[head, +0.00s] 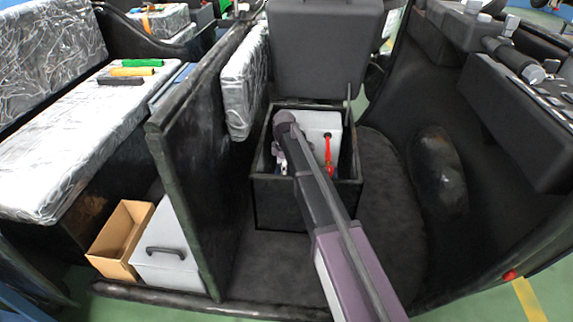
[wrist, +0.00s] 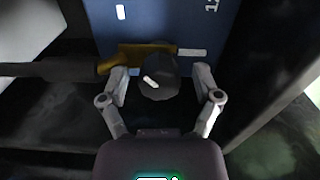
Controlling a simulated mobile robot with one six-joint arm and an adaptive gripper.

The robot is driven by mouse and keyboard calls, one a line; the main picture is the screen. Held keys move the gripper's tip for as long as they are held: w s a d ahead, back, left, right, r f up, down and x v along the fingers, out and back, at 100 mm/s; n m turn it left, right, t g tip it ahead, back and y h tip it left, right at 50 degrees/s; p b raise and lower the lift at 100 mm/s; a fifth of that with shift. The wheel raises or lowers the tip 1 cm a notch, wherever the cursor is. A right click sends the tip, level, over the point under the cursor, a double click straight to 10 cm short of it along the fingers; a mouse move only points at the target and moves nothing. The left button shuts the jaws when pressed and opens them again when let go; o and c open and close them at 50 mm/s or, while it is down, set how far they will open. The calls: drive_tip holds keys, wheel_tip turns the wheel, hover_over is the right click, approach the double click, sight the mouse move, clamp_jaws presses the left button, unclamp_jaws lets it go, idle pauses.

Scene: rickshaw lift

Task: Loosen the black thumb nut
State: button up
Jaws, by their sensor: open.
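The black thumb nut (wrist: 160,76) shows in the wrist view as a round dark knob with a small white mark. It sits over a brass-coloured terminal piece (wrist: 135,58) on a blue surface (wrist: 185,25). My gripper (wrist: 160,84) is open, with one grey finger on each side of the nut. I cannot tell whether either finger touches it. In the head view my arm reaches into an open black box, and my own arm hides the nut and the gripper tips there.
A dark cable (wrist: 50,69) runs left from the brass piece. The black box (head: 300,190) has its lid (head: 325,45) raised behind and holds a grey case (head: 322,122) and a red part (head: 329,158). A dark partition (head: 190,170) stands to the left. Dark floor lies to the right.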

drive_tip(key=shift+m, duration=0.6)
drive_tip(key=m, duration=2.5)
wheel_tip(320, 180, up, 14)
drive_tip(key=p, duration=1.4)
drive_tip(key=s+d+r+n+p, duration=0.2)
drive_tip(key=s+d+r+p, duration=0.7)
drive_tip(key=d+r+p, duration=0.2)
wheel_tip(320, 180, up, 2)
drive_tip(key=shift+s+n+p, duration=0.25)
drive_tip(key=shift+n+p, duration=0.15)
drive_tip(key=shift+p, duration=0.55)
idle(0.6)
